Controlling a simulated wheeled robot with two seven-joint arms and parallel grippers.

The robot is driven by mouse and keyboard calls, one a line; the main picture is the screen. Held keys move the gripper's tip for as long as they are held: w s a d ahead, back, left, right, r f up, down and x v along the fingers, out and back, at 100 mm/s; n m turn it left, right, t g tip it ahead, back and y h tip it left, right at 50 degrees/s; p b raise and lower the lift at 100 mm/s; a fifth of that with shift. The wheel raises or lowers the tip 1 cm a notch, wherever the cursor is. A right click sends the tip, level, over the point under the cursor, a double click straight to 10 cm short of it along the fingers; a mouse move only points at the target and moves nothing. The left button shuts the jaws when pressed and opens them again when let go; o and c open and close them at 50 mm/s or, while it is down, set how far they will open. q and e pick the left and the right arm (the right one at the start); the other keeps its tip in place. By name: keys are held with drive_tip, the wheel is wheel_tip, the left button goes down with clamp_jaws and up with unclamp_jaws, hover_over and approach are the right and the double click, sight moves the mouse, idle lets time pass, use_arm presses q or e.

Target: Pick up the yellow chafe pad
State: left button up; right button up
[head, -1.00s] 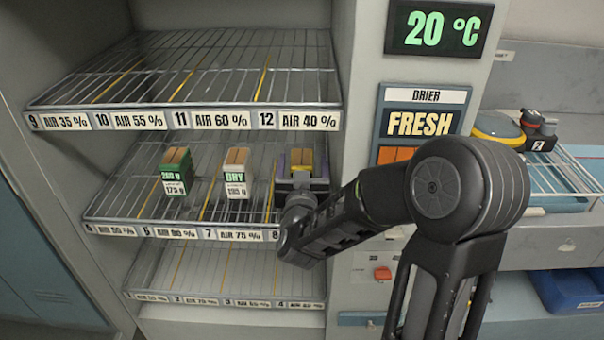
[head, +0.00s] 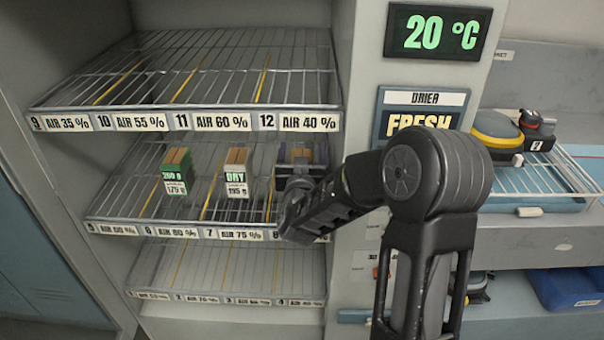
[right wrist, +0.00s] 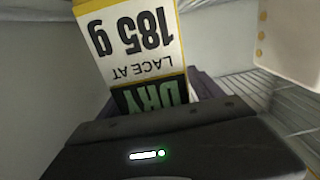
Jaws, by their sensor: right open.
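The yellow chafe pad (head: 301,154) stands at the right end of the middle shelf, above label 8. Only its brown top shows clearly in the head view. In the right wrist view it is a yellow-edged block (right wrist: 140,45) with a white tag reading 185 g, LACE AT, DRY, upside down. My right gripper (head: 302,160) is open, with its dark purple fingers on either side of the pad. Its body hides the pad's lower front. I cannot tell whether the fingers touch it. My left gripper is not in view.
A green pad (head: 176,170) and a white-tagged DRY pad (head: 237,173) stand to the left on the same shelf. The wire upper shelf (head: 190,75) is empty above. The cabinet's right post is close beside my arm. A yellow-topped device (head: 497,130) sits on the right rack.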

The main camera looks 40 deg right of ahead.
clamp_jaws()
idle(0.8)
drive_tip(key=shift+r, duration=0.1)
